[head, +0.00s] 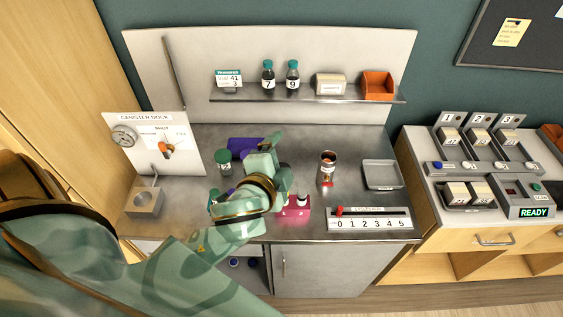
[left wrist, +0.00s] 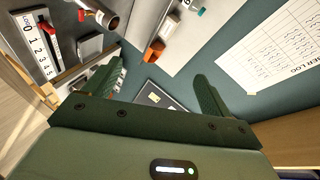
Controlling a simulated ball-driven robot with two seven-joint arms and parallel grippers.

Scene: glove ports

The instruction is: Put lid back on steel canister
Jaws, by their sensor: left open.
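The steel canister (head: 327,162) stands upright on the steel worktop, right of my left gripper. Its top looks open, with a reddish-brown inside, and a small red part shows at its foot. It also shows at the top edge of the left wrist view (left wrist: 108,18). I cannot make out a separate lid for certain. My left gripper (head: 280,158) is over the middle of the worktop, left of the canister and apart from it. In the left wrist view its fingers (left wrist: 158,72) are spread with nothing between them. My right gripper is not in view.
A capped vial (head: 224,162), purple mat (head: 243,144) and magenta block (head: 292,222) surround my left gripper. The shelf (head: 305,96) holds bottles and boxes. The canister dock panel (head: 150,143) stands left.

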